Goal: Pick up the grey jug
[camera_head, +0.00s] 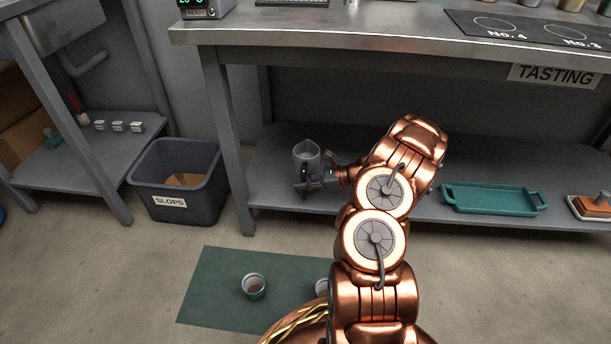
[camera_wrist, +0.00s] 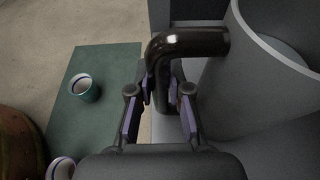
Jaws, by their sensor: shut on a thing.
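The grey jug (camera_head: 306,156) stands at the left part of the low shelf under the steel table in the head view. In the wrist view the jug (camera_wrist: 262,85) fills the right side, and its dark handle (camera_wrist: 186,42) reaches left from its wall. My gripper (camera_wrist: 164,92) is shut on the handle, with one purple-padded finger on each side of it. In the head view my gripper (camera_head: 318,183) is at the front of the jug, partly covering its lower part. Whether the jug touches the shelf is hard to tell.
The tabletop (camera_head: 330,28) is above the low shelf (camera_head: 405,205). A teal tray (camera_head: 493,198) lies farther right on the shelf. The slops bin (camera_head: 176,181) stands left of the table leg (camera_head: 228,140). A cup (camera_head: 254,286) stands on the green mat (camera_head: 215,275).

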